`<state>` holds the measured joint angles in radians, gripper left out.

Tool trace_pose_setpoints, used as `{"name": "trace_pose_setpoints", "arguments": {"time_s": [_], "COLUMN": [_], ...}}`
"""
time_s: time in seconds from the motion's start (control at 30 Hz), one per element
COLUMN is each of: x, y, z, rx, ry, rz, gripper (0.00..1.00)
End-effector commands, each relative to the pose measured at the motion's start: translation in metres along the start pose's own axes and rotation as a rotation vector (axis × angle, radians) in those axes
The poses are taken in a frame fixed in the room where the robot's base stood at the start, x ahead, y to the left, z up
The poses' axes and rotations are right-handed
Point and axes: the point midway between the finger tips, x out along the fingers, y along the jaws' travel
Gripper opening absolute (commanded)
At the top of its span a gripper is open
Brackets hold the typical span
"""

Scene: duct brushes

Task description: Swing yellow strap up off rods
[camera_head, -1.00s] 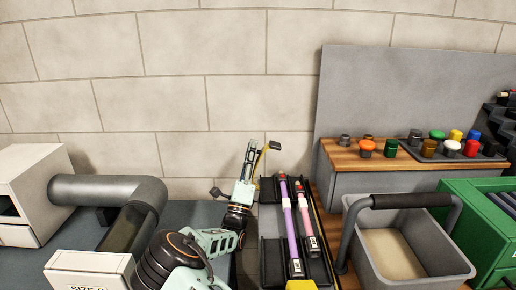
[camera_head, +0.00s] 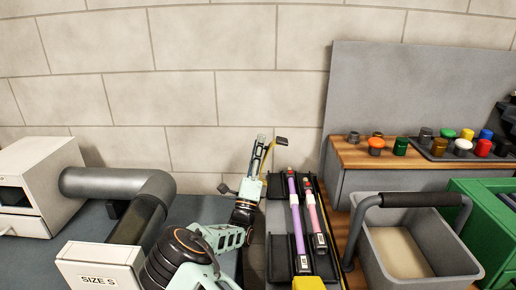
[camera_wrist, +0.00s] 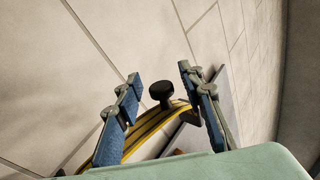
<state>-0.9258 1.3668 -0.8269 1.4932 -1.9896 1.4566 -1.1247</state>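The yellow strap (camera_head: 267,159) stands raised at the left side of the dark rod tray (camera_head: 280,256), with a black knob (camera_head: 282,141) at its top end. In the wrist view the strap (camera_wrist: 150,129) curves behind and between my fingers, and its black knob (camera_wrist: 162,92) shows in the gap. My gripper (camera_head: 258,146) points up beside the strap. Its blue-padded fingers (camera_wrist: 160,85) are wide apart, and I cannot tell whether one touches the strap. A purple rod (camera_head: 297,222) and a pink rod (camera_head: 316,221) lie in the tray, with no strap seen across them.
A grey bin (camera_head: 440,268) with a black handle (camera_head: 403,200) stands right of the tray. Coloured knobs sit on a wooden-topped shelf (camera_head: 355,154) behind it. A grey duct elbow (camera_head: 135,188) and a white SIZE S box (camera_head: 100,262) are at left. A block wall (camera_head: 200,100) rises behind.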

Motion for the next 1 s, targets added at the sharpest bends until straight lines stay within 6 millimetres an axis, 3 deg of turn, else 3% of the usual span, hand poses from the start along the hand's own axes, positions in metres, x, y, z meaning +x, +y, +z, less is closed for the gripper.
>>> {"name": "trace_pose_setpoints", "arguments": {"time_s": [0.17, 0.3, 0.7, 1.0], "x": [-0.011, -0.035, -0.096, -0.117], "y": [0.001, -0.001, -0.058, -0.076], "z": [0.001, 0.002, 0.023, 0.029], "rx": [-0.001, -0.001, 0.001, 0.000], "ry": [-0.002, -0.003, -0.002, 0.000], "rz": [0.003, 0.002, 0.002, 0.000], "gripper": [0.36, 0.36, 0.36, 0.36]}}
